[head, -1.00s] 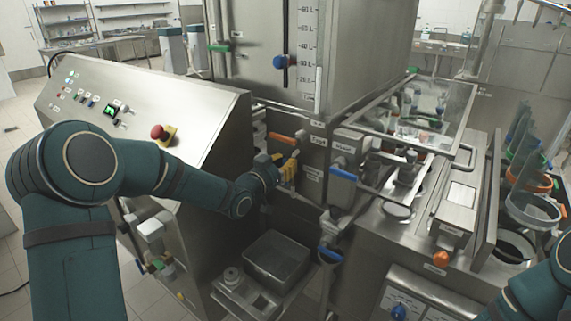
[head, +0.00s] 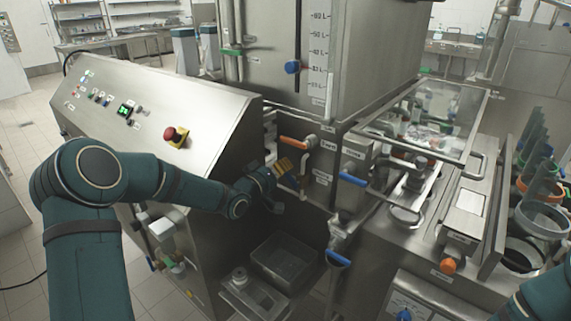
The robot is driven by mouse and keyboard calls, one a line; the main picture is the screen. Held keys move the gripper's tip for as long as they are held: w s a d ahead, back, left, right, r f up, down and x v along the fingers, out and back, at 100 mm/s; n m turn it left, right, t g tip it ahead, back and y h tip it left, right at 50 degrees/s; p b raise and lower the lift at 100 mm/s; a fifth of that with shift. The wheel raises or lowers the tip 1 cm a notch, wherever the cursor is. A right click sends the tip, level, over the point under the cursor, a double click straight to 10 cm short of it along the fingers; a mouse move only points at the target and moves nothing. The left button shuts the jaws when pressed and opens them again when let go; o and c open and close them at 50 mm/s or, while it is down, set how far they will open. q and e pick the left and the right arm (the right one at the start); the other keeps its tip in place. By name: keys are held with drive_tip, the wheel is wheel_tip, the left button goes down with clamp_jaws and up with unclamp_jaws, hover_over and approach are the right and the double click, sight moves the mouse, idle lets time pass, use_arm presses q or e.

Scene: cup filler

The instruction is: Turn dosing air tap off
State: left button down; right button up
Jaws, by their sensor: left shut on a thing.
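My left gripper (head: 283,168) reaches from the left to the recessed pipework between the control console and the filler. Its yellow fingers are shut on a small part just below an orange tap handle (head: 293,142). The part looks like a tap handle, but the fingers hide most of it. I cannot tell which way it is turned, and the small labels beside it are too blurred to read. A blue tap handle (head: 352,180) is to the right, and another blue handle (head: 338,258) is lower down. My right gripper is out of view.
The sloping console (head: 150,110) with a red emergency button (head: 175,134) stands left of the recess. The steel tank (head: 275,60) rises above it. A metal bin (head: 283,262) sits below. The filler with a clear cover (head: 440,115) is on the right.

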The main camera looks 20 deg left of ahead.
use_arm(q)
drive_tip(key=shift+w+a+f+n+p, duration=0.1)
drive_tip(key=shift+a+f+n+p, duration=0.25)
drive_tip(key=shift+n, duration=0.65)
drive_tip(key=shift+w+a+f+n+p, duration=0.15)
drive_tip(key=shift+f+n, duration=0.4)
drive_tip(key=shift+n, duration=0.5)
drive_tip(key=shift+s+a+f+n+p, duration=0.15)
drive_tip(key=shift+f+n, duration=0.4)
drive_tip(key=shift+n, duration=0.45)
drive_tip(key=shift+w+a+f+n+p, duration=0.15)
drive_tip(key=shift+f+n, duration=0.4)
drive_tip(key=shift+n, duration=0.5)
drive_tip(key=shift+d, duration=0.1)
drive_tip(key=c, duration=1)
unclamp_jaws()
drive_tip(key=shift+f, duration=0.1)
drive_tip(key=shift+o, duration=0.2)
drive_tip(key=v, duration=1.2)
drive_tip(key=shift+d, duration=0.1)
